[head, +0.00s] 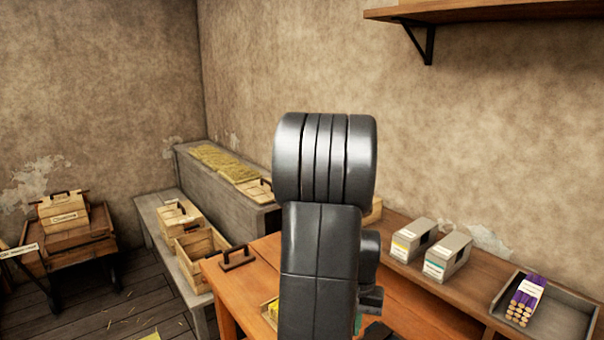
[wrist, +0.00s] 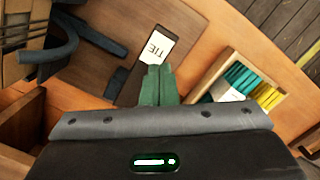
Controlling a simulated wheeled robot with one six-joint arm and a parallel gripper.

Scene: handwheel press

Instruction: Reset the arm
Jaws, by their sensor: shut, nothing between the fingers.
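My gripper (wrist: 159,86) shows in the wrist view as two green fingers pressed together, with nothing between them. It is above the orange wooden table (wrist: 205,45). Its tips are close to a white label (wrist: 156,47) reading "TIE" on a dark brown board (wrist: 105,50); I cannot tell whether they touch. In the head view my raised dark arm fills the middle and hides most of my gripper and part of the table (head: 235,285).
A wooden tray (wrist: 221,65) of green and yellow sticks lies right of my gripper. Two grey boxes (head: 447,257) and a tray with a purple bundle (head: 525,300) stand on the right bench. Wooden crates (head: 200,250) sit at left. A shelf (head: 480,12) hangs above.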

